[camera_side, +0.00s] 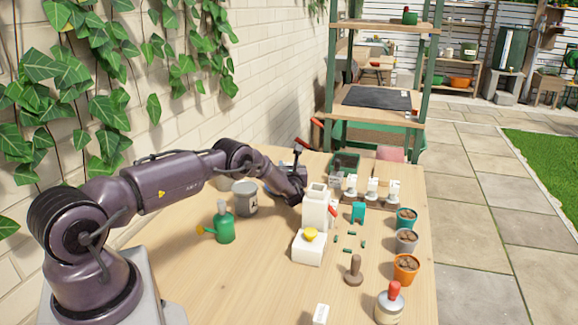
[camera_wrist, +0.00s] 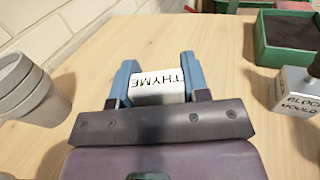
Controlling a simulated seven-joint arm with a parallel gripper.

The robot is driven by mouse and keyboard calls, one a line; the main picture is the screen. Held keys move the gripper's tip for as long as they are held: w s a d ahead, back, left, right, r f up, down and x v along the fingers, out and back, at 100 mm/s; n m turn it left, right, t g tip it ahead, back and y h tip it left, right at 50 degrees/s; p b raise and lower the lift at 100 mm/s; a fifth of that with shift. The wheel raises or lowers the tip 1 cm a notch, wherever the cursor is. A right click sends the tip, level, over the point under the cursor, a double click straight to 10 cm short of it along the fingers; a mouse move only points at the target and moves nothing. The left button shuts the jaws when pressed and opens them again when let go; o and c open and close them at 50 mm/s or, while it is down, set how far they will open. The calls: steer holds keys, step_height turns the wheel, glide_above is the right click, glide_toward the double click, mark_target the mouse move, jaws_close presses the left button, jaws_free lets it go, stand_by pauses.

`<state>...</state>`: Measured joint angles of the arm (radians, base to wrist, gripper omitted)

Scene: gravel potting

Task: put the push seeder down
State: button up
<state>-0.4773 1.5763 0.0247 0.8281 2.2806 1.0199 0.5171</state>
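My gripper (camera_wrist: 158,80) has its two blue fingers closed on the sides of a white block marked THYME (camera_wrist: 158,87), which I take to be the push seeder. The lettering is upside down in the wrist view. Its lower part is hidden, and I cannot tell whether it touches the table. In the side view my gripper (camera_side: 299,190) is low over the wooden table (camera_side: 180,260), just left of a tall white dispenser (camera_side: 315,208). The held block cannot be made out there.
A white box with a yellow button (camera_side: 309,246) is in front. A metal block mould (camera_wrist: 298,92) and green tray (camera_wrist: 288,38) lie right in the wrist view. Several small pots line the right edge.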

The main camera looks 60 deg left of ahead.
steer(key=o, duration=0.5)
steer(key=shift+c, duration=0.2)
steer(key=shift+r, duration=0.1)
steer(key=shift+r, duration=0.35)
steer(key=v, duration=0.3)
steer(key=shift+d, duration=0.1)
step_height(320, 180, up, 17)
steer(key=s+d+n+g, duration=0.3)
steer(key=n+g, duration=0.1)
steer(key=n, duration=0.3)
steer(key=s+d+r+n+g+h, duration=0.1)
steer(key=s+d+r+n+h, duration=0.3)
steer(key=s+d+r+n, duration=0.3)
steer(key=s+d+r+n+t+h, duration=0.2)
steer(key=s+d+n+h, duration=0.2)
steer(key=s+d, duration=0.7)
steer(key=s+d+r+n+t+h, duration=0.1)
steer(key=s+d+n+h, duration=0.3)
steer(key=d, duration=1.2)
steer(key=s+r+h, duration=0.1)
steer(key=s+h, duration=0.3)
steer(key=s, duration=0.3)
steer(key=shift+d+n+t+h, duration=0.2)
steer(key=shift+n+t+h, duration=0.1)
steer(key=shift+t, duration=0.1)
